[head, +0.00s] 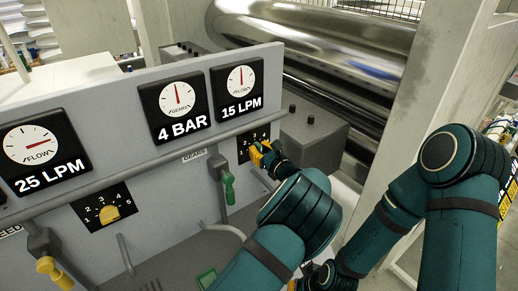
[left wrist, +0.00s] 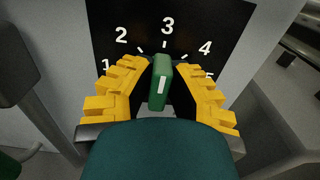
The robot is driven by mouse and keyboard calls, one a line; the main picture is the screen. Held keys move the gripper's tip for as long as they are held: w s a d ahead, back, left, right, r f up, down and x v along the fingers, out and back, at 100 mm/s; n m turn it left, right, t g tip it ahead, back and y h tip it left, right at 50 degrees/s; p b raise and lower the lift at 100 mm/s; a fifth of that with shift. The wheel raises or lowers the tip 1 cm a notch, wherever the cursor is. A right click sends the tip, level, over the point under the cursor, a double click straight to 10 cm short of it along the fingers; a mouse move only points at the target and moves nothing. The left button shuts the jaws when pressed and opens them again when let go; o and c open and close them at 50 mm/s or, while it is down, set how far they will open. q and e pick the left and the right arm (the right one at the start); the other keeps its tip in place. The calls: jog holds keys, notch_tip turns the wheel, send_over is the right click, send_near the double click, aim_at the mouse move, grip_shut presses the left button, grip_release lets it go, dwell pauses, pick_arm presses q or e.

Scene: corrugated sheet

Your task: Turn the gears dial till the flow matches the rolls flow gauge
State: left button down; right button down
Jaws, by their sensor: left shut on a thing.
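My left gripper (head: 262,153) is at the dial plate below the 15 LPM flow gauge (head: 237,88). In the left wrist view its yellow fingers (left wrist: 160,95) are shut on the green dial knob (left wrist: 161,80), one on each side. The knob's white mark points roughly at the 3. The 15 LPM gauge's red needle stands nearly upright. The left flow gauge (head: 38,152) reads 25 LPM, its needle pointing right. Between them the gears gauge (head: 178,105) reads 4 BAR. My right gripper (head: 292,285) shows only as a bit of yellow at the bottom edge.
A yellow dial (head: 109,214) numbered 1 to 5 sits on the panel's left part. A green-handled lever (head: 228,188) hangs left of my left gripper, below the GEARS label (head: 194,155). A yellow-handled lever (head: 55,272) is at lower left. Large metal rolls (head: 330,45) lie behind.

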pick_arm(q)
jog(key=shift+w+r, duration=0.1)
jog(key=c, duration=1)
grip_release()
jog(key=shift+o, duration=0.3)
jog(key=shift+a, duration=0.1)
jog(key=v, duration=1.2)
